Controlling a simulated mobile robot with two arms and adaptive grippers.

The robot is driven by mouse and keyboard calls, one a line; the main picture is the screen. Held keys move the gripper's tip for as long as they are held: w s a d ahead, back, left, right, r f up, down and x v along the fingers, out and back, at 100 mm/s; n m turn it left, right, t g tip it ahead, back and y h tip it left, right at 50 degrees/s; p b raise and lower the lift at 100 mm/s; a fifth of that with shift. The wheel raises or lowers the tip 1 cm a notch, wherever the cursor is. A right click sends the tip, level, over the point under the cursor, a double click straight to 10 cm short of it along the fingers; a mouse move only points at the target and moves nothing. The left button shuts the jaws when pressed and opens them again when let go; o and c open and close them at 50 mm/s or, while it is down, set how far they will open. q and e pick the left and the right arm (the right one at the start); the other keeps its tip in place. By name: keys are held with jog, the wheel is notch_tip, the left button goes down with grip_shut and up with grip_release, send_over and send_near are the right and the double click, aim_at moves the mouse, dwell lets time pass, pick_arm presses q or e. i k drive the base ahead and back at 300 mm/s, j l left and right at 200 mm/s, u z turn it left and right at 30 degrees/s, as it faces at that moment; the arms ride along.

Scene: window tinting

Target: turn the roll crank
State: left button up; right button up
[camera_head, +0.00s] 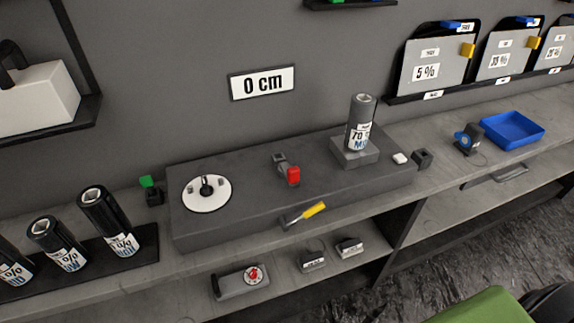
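A dark film roll (361,123) marked 70 % stands upright on a small grey block (355,155) at the right of a long grey raised platform (245,190). A white round disc (207,194) with a black knob in its middle lies at the platform's left end. I cannot tell for sure whether this disc or another part is the roll crank. A small black block (422,159) and a white piece (400,158) sit right of the roll. Neither of my grippers shows in the head view.
Several dark rolls (108,223) stand at the left. A red-topped device (292,175) and a yellow-handled tool (303,213) are at the platform's middle and front edge. A blue tray (512,130) and dispenser (467,139) are at right. A wall sign (262,82) reads 0 cm.

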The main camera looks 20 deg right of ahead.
aim_at(292, 173)
jog(key=l+z, duration=0.3)
jog(key=z, duration=0.15)
jog(key=l+z, duration=0.45)
jog(key=i+l+z, duration=0.1)
jog(key=l, duration=0.35)
jog(key=i+l+z, duration=0.15)
jog(key=l, duration=0.3)
jog(key=i+l+z, duration=0.1)
jog(key=i+l, duration=0.15)
jog(key=l, duration=0.2)
jog(key=i+l+z, duration=0.15)
jog(key=l, duration=0.25)
jog(key=i+l+z, duration=0.1)
jog(key=i+l, duration=0.15)
jog(key=l, duration=0.15)
jog(key=i+l, duration=0.2)
jog(key=l, duration=0.15)
jog(key=i+l, duration=0.15)
jog(key=l, duration=0.2)
jog(key=i+l, duration=0.2)
jog(key=l, duration=0.15)
jog(key=i+l, duration=0.15)
jog(key=l, duration=0.2)
jog(key=u, duration=3.1)
